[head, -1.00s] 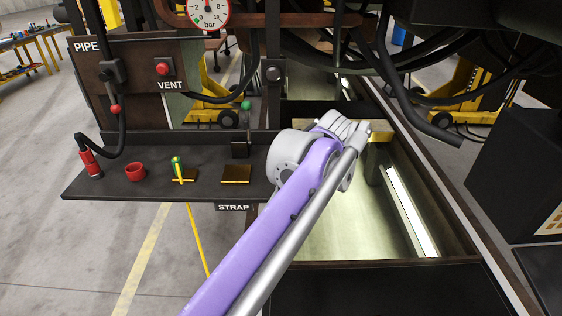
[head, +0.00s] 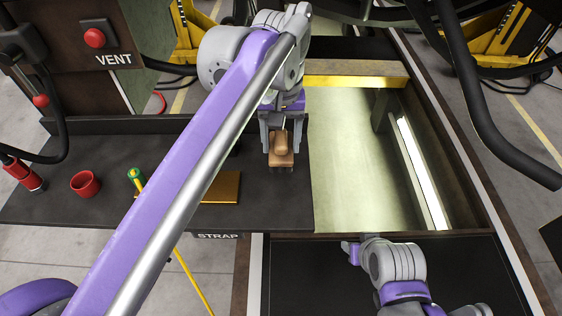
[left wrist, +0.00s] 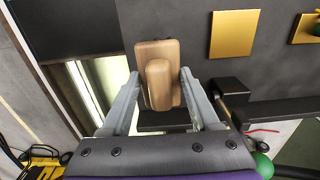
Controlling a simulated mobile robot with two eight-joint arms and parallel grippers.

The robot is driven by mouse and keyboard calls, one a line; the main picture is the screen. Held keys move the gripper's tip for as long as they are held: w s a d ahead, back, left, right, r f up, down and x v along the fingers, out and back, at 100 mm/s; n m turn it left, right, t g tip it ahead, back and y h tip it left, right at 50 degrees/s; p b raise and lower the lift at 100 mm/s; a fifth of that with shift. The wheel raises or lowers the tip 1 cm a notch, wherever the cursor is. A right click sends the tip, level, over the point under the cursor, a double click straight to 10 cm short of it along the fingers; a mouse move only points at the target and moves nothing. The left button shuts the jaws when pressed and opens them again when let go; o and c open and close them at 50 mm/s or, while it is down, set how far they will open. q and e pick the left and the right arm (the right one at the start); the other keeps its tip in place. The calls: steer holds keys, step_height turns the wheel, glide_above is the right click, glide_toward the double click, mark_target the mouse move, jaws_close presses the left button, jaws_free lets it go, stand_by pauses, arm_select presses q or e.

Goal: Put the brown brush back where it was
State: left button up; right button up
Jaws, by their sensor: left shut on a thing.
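The brown brush (head: 281,149) is a light wooden block with a rounded handle. My left gripper (head: 280,140) is shut on it, with one finger on each side. The brush also shows between the fingers in the left wrist view (left wrist: 158,78). It is at the right end of the dark shelf (head: 255,215), near the shelf edge beside the open pit. I cannot tell whether it touches the shelf. A flat gold-brown plate (head: 222,187) lies on the shelf to the left of the brush, partly hidden by my left arm.
A red cup (head: 85,183), a green-topped yellow tool (head: 135,176) and a red-ended hose (head: 22,174) are on the shelf's left part. The lit pit (head: 350,170) lies right of the shelf. A black hose (head: 470,95) hangs at upper right.

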arm_select(q)
steer(key=f, duration=0.2)
steer(key=s+f, duration=0.1)
steer(key=f, duration=0.2)
step_height(320, 180, down, 5)
steer(key=shift+w+r, duration=0.15)
steer(key=shift+r, duration=0.05)
steer(key=o, duration=1.2)
arm_select(e)
steer(key=shift+s+f, duration=0.4)
steer(key=shift+s, duration=0.1)
arm_select(q)
steer(key=shift+r, duration=0.1)
step_height(320, 180, up, 12)
steer(key=shift+f, duration=0.1)
arm_select(e)
steer(key=shift+w+r, duration=0.35)
steer(key=shift+r, duration=0.4)
